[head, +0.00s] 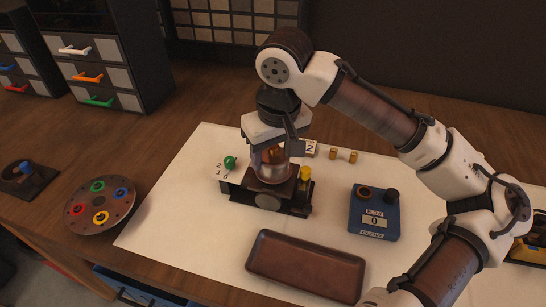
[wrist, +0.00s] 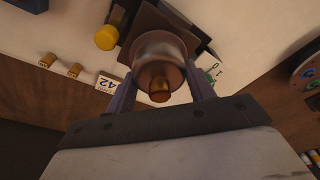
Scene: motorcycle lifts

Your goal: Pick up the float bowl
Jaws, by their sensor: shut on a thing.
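The float bowl (head: 272,173) is a shiny metal cup over a dark fixture (head: 267,199) on the pale mat. I cannot tell whether it touches the fixture. My gripper (head: 273,154) points down from above and is shut on the bowl, one finger on each side. It also shows in the wrist view (wrist: 161,82). The fingers and wrist hide part of the bowl in the head view.
A green knob (head: 230,162) and a yellow knob (head: 305,173) flank the fixture. Small brass pieces (head: 333,154) stand behind right. A blue box (head: 374,222) is to the right, an empty brown tray (head: 305,266) in front, and a round disc with coloured knobs (head: 100,206) at left.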

